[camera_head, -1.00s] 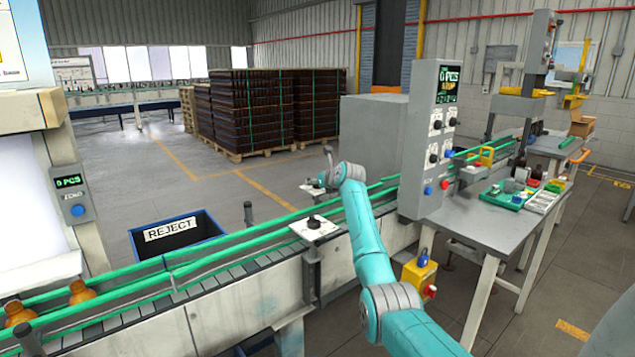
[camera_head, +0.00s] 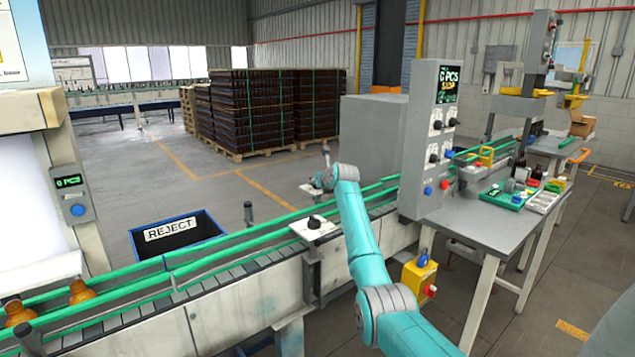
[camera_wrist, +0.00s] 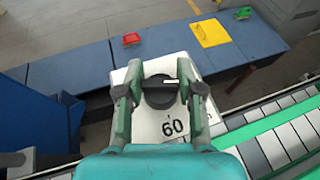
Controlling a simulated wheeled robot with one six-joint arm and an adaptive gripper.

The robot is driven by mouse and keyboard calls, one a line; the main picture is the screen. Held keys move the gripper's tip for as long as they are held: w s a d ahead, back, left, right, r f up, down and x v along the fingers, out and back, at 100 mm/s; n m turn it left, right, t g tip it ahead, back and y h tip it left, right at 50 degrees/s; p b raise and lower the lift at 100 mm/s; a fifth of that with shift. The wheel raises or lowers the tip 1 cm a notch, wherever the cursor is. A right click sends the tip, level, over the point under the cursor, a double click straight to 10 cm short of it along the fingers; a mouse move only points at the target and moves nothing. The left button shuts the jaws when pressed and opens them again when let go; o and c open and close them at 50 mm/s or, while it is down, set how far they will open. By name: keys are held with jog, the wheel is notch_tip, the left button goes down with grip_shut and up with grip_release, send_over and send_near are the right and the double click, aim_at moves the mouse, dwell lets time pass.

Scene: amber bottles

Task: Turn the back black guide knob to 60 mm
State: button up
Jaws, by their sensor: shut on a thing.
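The back black guide knob (camera_wrist: 160,93) sits on a white scale plate (camera_wrist: 148,128) in the wrist view. My gripper (camera_wrist: 161,95) is over the plate, with one finger on each side of the knob, shut on it. A short white line on the knob lies crosswise near its upper right. The printed number 60 (camera_wrist: 173,128) is below the knob; other marks on the plate are hidden. In the head view, the back plate (camera_head: 306,188) shows beyond the green rail, and my wrist hides most of the knob. The front black knob (camera_head: 315,221) stands on its own plate, untouched.
Green guide rails (camera_head: 240,238) run along the conveyor beside my arm. A grey control panel (camera_head: 432,140) stands close on the right. A blue REJECT bin (camera_head: 177,238) is on the left. Two amber bottles (camera_head: 79,291) are at the lower left.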

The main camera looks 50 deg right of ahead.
dwell(0.3)
jog(key=o, duration=1.2)
jog(key=shift+c, duration=0.2)
jog(key=v, duration=1.2)
jog(key=shift+a, duration=0.2)
jog(key=shift+f, duration=0.1)
